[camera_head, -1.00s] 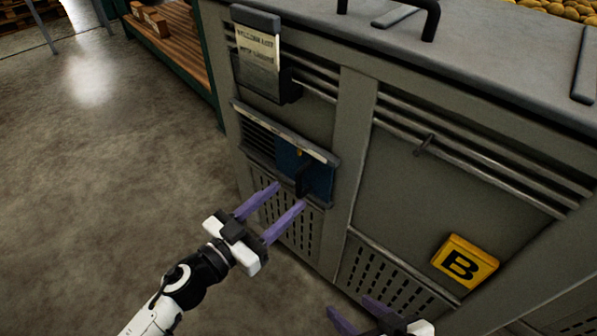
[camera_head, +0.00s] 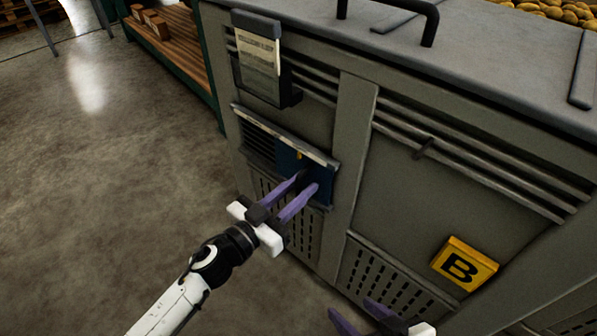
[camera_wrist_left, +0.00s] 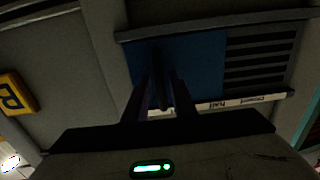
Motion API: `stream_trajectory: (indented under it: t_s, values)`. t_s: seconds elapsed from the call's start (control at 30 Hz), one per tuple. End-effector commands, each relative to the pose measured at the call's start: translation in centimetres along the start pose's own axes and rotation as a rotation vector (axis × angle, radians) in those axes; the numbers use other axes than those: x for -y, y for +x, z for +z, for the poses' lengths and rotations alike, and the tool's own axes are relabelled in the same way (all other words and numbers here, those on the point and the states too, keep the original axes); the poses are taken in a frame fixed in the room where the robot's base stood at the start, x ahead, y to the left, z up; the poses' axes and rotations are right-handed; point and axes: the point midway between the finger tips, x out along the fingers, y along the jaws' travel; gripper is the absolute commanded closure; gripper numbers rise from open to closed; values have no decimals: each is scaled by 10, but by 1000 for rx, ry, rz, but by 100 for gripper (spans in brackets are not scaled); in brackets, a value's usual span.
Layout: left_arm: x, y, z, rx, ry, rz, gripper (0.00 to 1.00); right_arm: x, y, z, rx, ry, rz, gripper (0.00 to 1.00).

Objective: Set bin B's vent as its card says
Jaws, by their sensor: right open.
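Bin B is a grey metal bin with a yellow B plate (camera_head: 465,264) on its front. Its vent (camera_head: 262,148) has dark slats at the left and a blue shutter plate (camera_head: 322,183) at the right, with a dark upright handle (camera_wrist_left: 158,75). A card (camera_head: 259,58) hangs above in a dark holder; its print is too small to read. My left gripper (camera_head: 308,181) is at the vent, its purple fingers closed in on both sides of the handle. My right gripper (camera_head: 350,307) is open and empty at the bottom edge, below the bin's front.
The vent's pale label strip (camera_wrist_left: 230,103) shows upside down in the left wrist view, with "half" and a partly hidden word. A lid handle (camera_head: 432,22) and potatoes (camera_head: 556,9) are on top. A wooden shelf (camera_head: 180,45) stands behind left. The floor at left is clear.

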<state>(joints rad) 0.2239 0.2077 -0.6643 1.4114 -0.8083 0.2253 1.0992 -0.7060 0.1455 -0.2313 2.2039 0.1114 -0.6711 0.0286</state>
Motion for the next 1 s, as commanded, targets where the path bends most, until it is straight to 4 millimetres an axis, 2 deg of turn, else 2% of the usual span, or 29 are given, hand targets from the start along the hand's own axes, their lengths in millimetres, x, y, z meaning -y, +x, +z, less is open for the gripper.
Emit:
stream_trajectory:
  t_s: [0.03, 0.13, 0.4, 1.0]
  values:
    - [0, 0, 0, 0, 0, 0, 85, 0, 0, -1, -1, -1, 0, 45]
    - [0, 0, 0, 0, 0, 0, 100, 0, 0, -2, -4, -1, 0, 45]
    - [3, 0, 0, 1, 1, 0, 100, 0, 0, -8, -16, -3, -1, 45]
    - [47, -1, 1, 3, 2, -3, 100, 2, 1, -8, -17, -3, -4, 45]
